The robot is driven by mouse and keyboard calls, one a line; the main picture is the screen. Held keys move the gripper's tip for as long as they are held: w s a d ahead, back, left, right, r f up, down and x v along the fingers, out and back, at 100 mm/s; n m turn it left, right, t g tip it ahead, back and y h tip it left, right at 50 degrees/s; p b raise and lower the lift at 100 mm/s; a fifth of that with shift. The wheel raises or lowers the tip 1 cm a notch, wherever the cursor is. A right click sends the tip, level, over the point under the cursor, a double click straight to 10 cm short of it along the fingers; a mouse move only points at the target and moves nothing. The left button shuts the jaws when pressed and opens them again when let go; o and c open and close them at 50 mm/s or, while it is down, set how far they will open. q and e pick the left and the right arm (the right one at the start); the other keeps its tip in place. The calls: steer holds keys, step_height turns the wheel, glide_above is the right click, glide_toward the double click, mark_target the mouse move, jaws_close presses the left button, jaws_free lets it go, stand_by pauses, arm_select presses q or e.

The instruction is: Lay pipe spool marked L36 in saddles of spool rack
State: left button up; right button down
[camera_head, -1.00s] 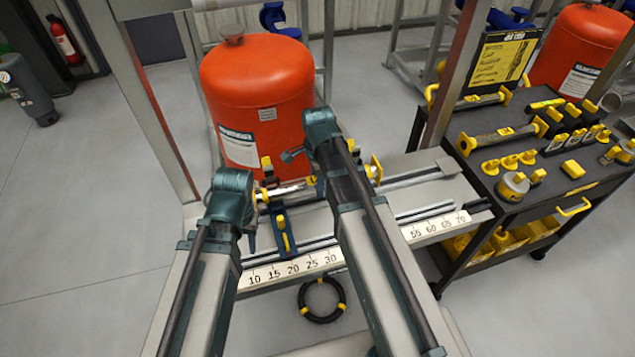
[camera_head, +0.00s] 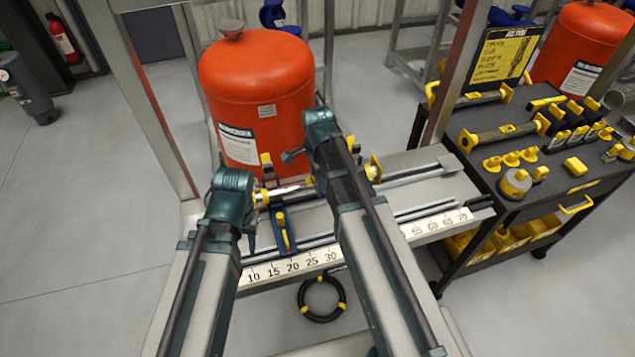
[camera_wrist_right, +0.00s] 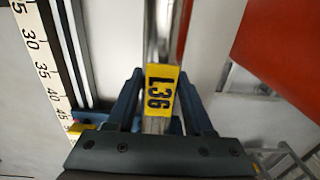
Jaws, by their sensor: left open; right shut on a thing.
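The pipe spool (camera_head: 290,190) is a short bright metal pipe with yellow ends, above the bench in front of the red tank. Its yellow tag marked L36 (camera_wrist_right: 161,90) shows in the right wrist view, between the two blue fingers of my right gripper (camera_wrist_right: 160,105), which is shut on the spool. In the head view my right arm hides that gripper and the spool's middle. My left gripper (camera_head: 250,238) is open beside the spool's left end, mostly hidden behind its own wrist. A blue saddle-like block with yellow parts (camera_head: 283,235) stands on the bench rails; whether the spool touches it is unclear.
The bench carries metal rails and a number scale (camera_head: 292,266) along its front edge. A large red tank (camera_head: 258,85) stands close behind. A dark tool cart (camera_head: 480,190) with yellow-ended parts is at the right. A black ring (camera_head: 322,299) shows below the scale.

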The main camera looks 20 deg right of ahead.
arm_select(q)
steer(key=shift+f+b, duration=0.3)
arm_select(e)
steer(key=shift+f, duration=0.3)
steer(key=shift+c, duration=1)
jaws_free()
steer(key=shift+c, duration=0.8)
arm_select(q)
steer(key=shift+r, duration=0.15)
arm_select(e)
steer(key=shift+r, duration=0.2)
step_height(320, 180, up, 8)
steer(key=p, duration=0.8)
steer(key=shift+f, duration=0.1)
arm_select(q)
step_height(320, 180, up, 8)
